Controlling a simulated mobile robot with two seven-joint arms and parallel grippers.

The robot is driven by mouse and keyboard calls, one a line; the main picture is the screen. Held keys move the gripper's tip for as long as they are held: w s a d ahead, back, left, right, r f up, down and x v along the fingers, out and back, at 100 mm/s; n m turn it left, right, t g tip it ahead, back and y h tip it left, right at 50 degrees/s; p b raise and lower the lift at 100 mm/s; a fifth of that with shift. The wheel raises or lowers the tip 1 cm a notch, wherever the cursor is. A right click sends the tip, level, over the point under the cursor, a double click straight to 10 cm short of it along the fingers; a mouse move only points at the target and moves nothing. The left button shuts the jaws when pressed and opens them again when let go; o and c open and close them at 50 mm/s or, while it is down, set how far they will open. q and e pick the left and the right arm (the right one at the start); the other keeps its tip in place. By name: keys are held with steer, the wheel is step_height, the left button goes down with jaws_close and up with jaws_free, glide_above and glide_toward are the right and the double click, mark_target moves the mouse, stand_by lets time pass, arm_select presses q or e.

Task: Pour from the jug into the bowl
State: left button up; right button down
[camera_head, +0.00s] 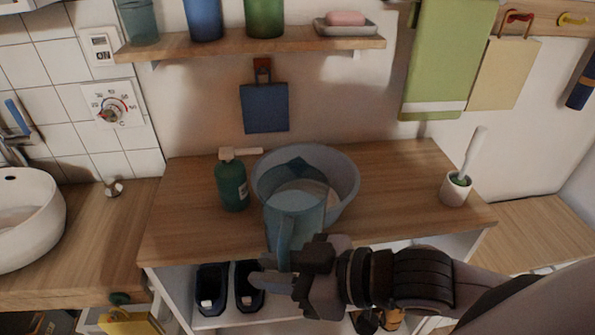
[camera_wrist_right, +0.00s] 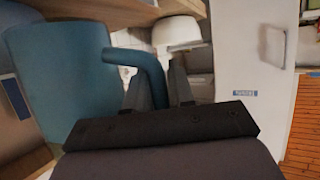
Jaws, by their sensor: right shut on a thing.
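The jug (camera_head: 296,212) is blue-teal and looks see-through in the head view. It looks roughly upright, in front of the near side of the bowl, with its handle toward me. Its body (camera_wrist_right: 55,80) fills the left of the right wrist view. My right gripper (camera_head: 280,272) is shut on the jug's handle; the fingers (camera_wrist_right: 160,88) flank the handle in the wrist view. The wide grey-blue bowl (camera_head: 343,172) stands on the wooden counter, its near part hidden behind the jug. I cannot tell what the jug or bowl holds. My left gripper is not in view.
A green pump bottle (camera_head: 231,186) stands left of the bowl on the wooden counter (camera_head: 185,215). A brush in a holder (camera_head: 455,190) stands at the right end. A shelf (camera_head: 250,47) with cups hangs above. The counter between bowl and brush is clear.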

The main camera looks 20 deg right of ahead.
mark_target(282, 206)
steer(key=shift+r, duration=0.1)
steer(key=r+m, duration=0.1)
steer(key=r, duration=0.1)
steer(key=w+d+r+m+g+b, duration=0.1)
steer(key=r, duration=0.1)
steer(key=w+r+m+g+y, duration=0.1)
steer(key=r, duration=0.2)
steer(key=shift+w+d+r+m, duration=0.1)
steer(key=shift+w+d+m, duration=0.15)
steer(key=shift+d+m, duration=0.15)
steer(key=shift+w+f+g+b, duration=0.2)
steer(key=shift+g+b, duration=0.1)
steer(key=shift+b, duration=0.15)
steer(key=shift+w+d+r+m+g+y, duration=0.3)
steer(key=shift+w+r+m+g, duration=0.1)
steer(key=shift+w, duration=0.1)
steer(key=shift+w+d+r+m+y, duration=0.3)
steer(key=shift+w+r+m, duration=0.15)
steer(key=shift+r, duration=0.2)
steer(key=shift+r+m+g+p, duration=0.2)
steer(key=shift+m+g+p, duration=0.05)
steer(key=shift+g+p, duration=0.05)
